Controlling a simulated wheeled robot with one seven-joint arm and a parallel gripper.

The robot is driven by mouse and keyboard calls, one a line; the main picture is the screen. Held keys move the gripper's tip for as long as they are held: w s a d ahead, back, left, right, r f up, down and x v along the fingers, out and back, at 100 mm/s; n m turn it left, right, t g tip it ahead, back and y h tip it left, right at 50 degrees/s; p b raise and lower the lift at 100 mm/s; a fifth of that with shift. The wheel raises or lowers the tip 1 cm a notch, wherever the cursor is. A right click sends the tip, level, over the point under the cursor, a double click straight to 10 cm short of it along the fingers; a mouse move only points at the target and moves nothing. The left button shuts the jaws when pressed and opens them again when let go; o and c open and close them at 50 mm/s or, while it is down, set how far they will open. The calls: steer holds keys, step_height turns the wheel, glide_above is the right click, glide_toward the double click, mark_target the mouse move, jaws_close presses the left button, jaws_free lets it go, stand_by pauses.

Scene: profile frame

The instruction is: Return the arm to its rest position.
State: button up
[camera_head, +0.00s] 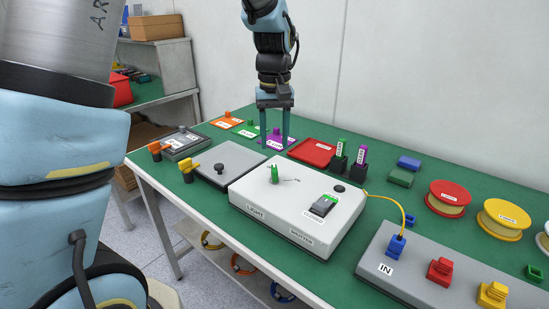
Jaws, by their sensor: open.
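My gripper (276,140) hangs from the top of the head view and points down, with its two blue-grey fingers apart. The fingertips are over the far part of the green table (348,205), near a purple pad (278,138) and behind the white box (300,207) labelled LIGHT and SHUTTER. I cannot tell whether the fingertips touch anything. Part of my own arm link fills the left side of the view.
A red tray (312,152) and upright dark holders (339,161) stand right of my gripper. A grey box (223,167) is in front to the left. A panel (420,272) with coloured plugs and several spools (448,198) lie right. A wall stands behind the table.

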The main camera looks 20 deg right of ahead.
step_height(320, 180, up, 2)
stand_by(0.5)
steer(key=w+a+f+n, duration=0.1)
steer(key=w+a+f, duration=0.1)
steer(key=a, duration=1.4)
steer(key=s+a+f, duration=0.1)
steer(key=s+a, duration=0.2)
steer(key=a, duration=0.4)
steer(key=s+a+f+t, duration=0.1)
steer(key=s+a+f, duration=0.1)
steer(key=a, duration=0.5)
steer(key=shift+s+a+f+n+t, duration=0.15)
steer(key=shift+s+f+n+t, duration=0.15)
steer(key=shift+s+n, duration=0.15)
